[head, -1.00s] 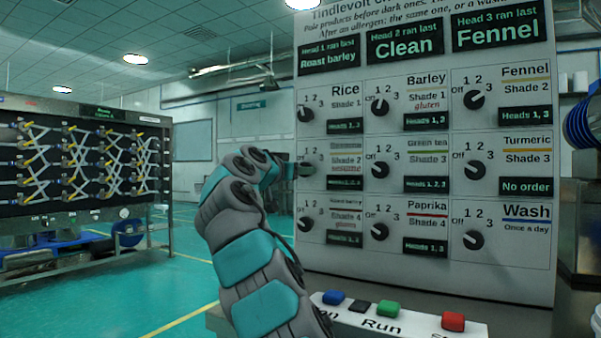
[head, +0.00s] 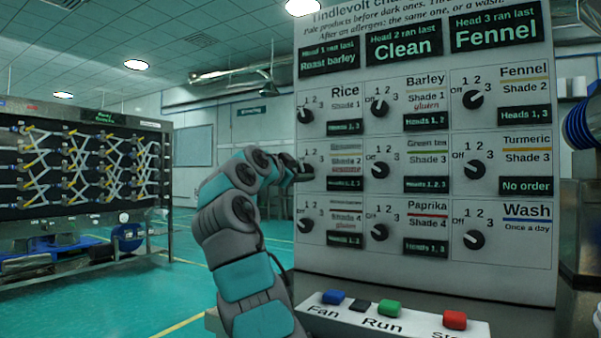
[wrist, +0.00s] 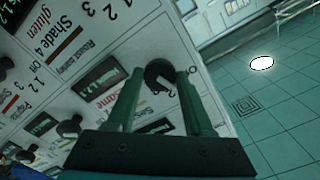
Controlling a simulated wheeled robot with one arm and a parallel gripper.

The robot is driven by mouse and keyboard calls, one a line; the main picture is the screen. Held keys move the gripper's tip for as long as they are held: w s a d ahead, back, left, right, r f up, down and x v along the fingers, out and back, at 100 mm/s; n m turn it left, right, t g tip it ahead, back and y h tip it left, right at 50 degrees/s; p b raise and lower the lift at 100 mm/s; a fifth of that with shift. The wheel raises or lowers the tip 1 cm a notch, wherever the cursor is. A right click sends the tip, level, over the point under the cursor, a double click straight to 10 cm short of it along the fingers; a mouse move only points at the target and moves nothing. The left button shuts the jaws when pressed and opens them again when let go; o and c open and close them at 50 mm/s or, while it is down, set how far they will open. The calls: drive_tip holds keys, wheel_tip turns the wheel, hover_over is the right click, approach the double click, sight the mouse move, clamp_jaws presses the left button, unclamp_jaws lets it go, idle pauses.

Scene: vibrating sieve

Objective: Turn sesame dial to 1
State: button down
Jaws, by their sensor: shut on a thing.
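The control panel (head: 400,265) carries rows of black dials. The sesame dial (wrist: 159,75) is the middle dial of the left column. In the wrist view it sits between the two fingers of my gripper (wrist: 160,80), which is shut on it. In the head view my gripper (head: 303,172) reaches this dial from the left and mostly hides it. I cannot tell which number the dial points to.
The rice dial (head: 305,115) is just above and another dial (head: 304,224) just below. The green tea dial (head: 380,170) is to the right. A ledge with coloured buttons (head: 389,309) juts out below the panel. Open floor lies to the left.

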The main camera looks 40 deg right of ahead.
idle(0.5)
drive_tip(key=shift+c, duration=1.4)
unclamp_jaws()
drive_tip(key=b+v, duration=0.1)
drive_tip(key=v, duration=0.6)
drive_tip(key=shift+a, duration=0.4)
drive_tip(key=shift+s+a, duration=0.1)
drive_tip(key=shift+s, duration=0.05)
